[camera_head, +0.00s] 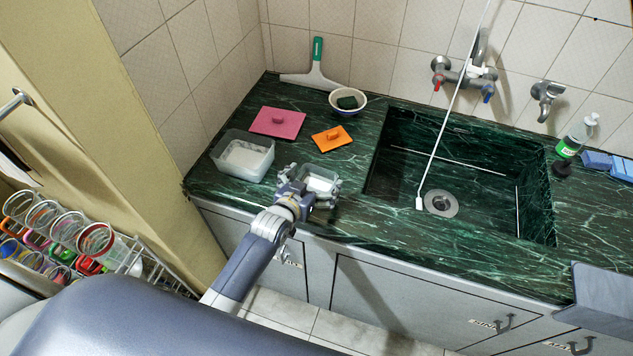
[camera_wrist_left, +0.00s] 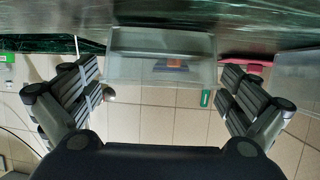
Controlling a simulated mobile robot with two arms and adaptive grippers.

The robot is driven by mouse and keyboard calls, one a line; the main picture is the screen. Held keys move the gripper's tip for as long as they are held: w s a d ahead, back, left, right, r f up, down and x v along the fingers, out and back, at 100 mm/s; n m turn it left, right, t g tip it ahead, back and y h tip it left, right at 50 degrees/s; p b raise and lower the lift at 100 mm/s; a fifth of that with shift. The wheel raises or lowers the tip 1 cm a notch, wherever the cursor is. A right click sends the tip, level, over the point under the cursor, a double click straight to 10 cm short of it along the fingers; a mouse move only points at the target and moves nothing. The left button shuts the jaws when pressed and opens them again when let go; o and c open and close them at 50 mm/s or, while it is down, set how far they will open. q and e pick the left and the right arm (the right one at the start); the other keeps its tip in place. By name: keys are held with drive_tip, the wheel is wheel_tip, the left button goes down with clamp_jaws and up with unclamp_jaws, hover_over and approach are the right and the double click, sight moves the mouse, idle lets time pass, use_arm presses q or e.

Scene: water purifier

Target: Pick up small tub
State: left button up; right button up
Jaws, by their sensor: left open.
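In the left wrist view, which looks upside down, the small tub (camera_wrist_left: 162,68) lies between the two spread finger sets, with a visible gap on each side. The gripper partly hides the tub's near side in the head view. My right gripper is not in view.
A larger clear tub (camera_head: 243,156) stands left of the gripper. Behind lie a pink lid (camera_head: 277,122), an orange lid (camera_head: 331,137), a bowl (camera_head: 347,101) and a green-handled squeegee (camera_head: 314,72). The sink (camera_head: 450,195) opens to the right, with a hanging white cord.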

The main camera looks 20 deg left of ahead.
sight(317, 172)
use_arm(q)
drive_tip(key=shift+w+d+f, duration=0.1)
drive_tip(key=shift+w+f, duration=0.1)
drive_tip(key=shift+w, duration=0.3)
drive_tip(key=c, duration=1.1)
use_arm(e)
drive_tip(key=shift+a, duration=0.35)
use_arm(q)
drive_tip(key=shift+r, duration=0.1)
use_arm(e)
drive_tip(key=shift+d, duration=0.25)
use_arm(q)
drive_tip(key=shift+r+b, duration=0.4)
drive_tip(key=shift+r, duration=1.3)
drive_tip(key=shift+s+d+f, duration=0.1)
drive_tip(key=shift+s+d, duration=0.05)
drive_tip(key=shift+s, duration=0.15)
drive_tip(key=shift+s+d+r+b, duration=0.4)
drive_tip(key=shift+s+d, duration=0.6)
drive_tip(key=shift+s, duration=1.35)
drive_tip(key=shift+s+d+r+b, duration=0.15)
drive_tip(key=shift+s+d+b, duration=0.7)
drive_tip(key=shift+s, duration=1.45)
drive_tip(key=shift+s+d+r+b, duration=0.25)
drive_tip(key=shift+s+d, duration=0.95)
drive_tip(key=shift+s, duration=1.15)
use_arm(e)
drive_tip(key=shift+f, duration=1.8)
